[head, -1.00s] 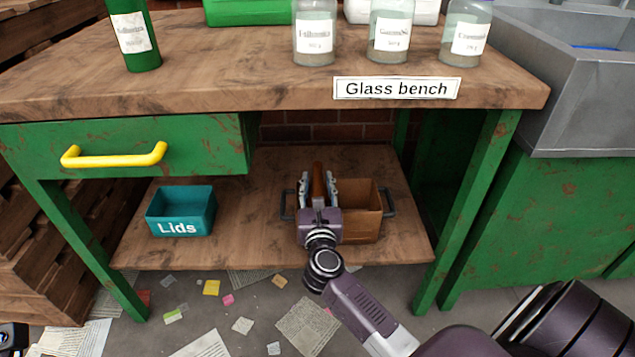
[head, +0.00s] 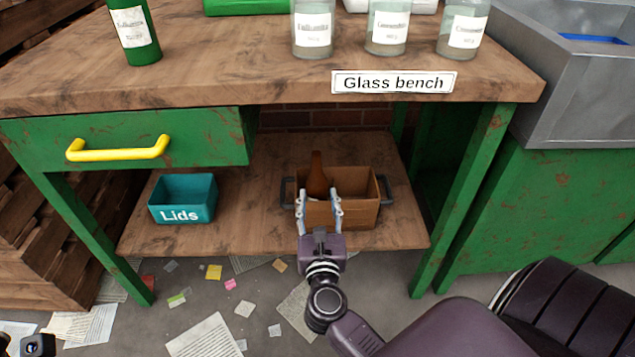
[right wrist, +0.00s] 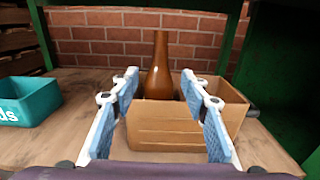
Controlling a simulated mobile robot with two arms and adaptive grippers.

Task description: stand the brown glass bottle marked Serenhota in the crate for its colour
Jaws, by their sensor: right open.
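The brown glass bottle (head: 317,176) stands upright in the brown crate (head: 352,213) on the shelf under the bench, in its left part. It also shows in the right wrist view (right wrist: 161,70), its lower part hidden behind the crate's front wall (right wrist: 165,130). No label can be read on it. My right gripper (head: 319,200) is open and empty in front of the crate, its fingers apart and clear of the bottle. In the right wrist view, the fingers (right wrist: 160,92) frame the bottle from the near side. A small part of my left arm shows at the lower left; its fingers cannot be made out.
A teal Lids bin (head: 182,199) stands left of the crate on the shelf. The bench top (head: 230,60) with its drawer overhangs the shelf. A green bottle (head: 133,30) and several clear jars (head: 387,28) stand on top. Green legs flank the opening.

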